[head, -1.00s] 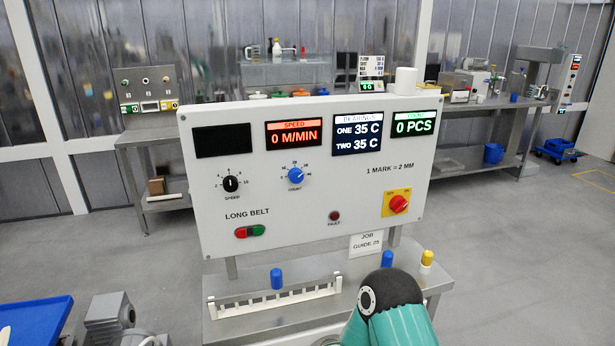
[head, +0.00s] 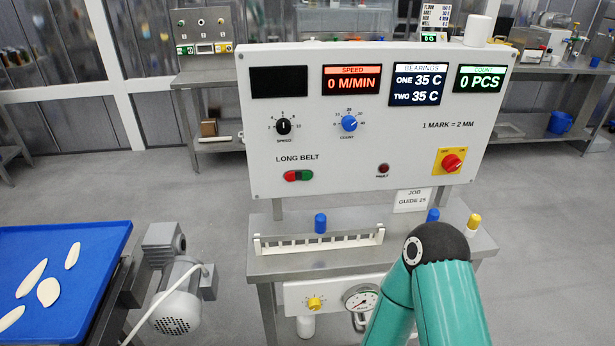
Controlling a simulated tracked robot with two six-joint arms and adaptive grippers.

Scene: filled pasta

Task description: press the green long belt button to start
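The white control panel (head: 330,185) stands upright ahead of me in the head view. Its long belt button pair, under the LONG BELT label, has a red button (head: 291,176) on the left and a green button (head: 305,175) on the right. The speed display (head: 351,80) reads 0 M/MIN and the count display (head: 480,79) reads 0 PCS. The bearings display (head: 417,84) reads 35 C for both. A teal and black link of my arm shows at the bottom right, in front of the bench. Neither gripper is in view, and nothing covers the buttons.
Below the panel is a metal bench (head: 350,262) with a white slotted rack (head: 275,246), blue caps (head: 320,223) and a yellow-topped one (head: 474,222). At left, a blue belt (head: 95,285) carries several pale pieces beside a grey motor (head: 178,290). A red-yellow switch (head: 452,162) is on the panel.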

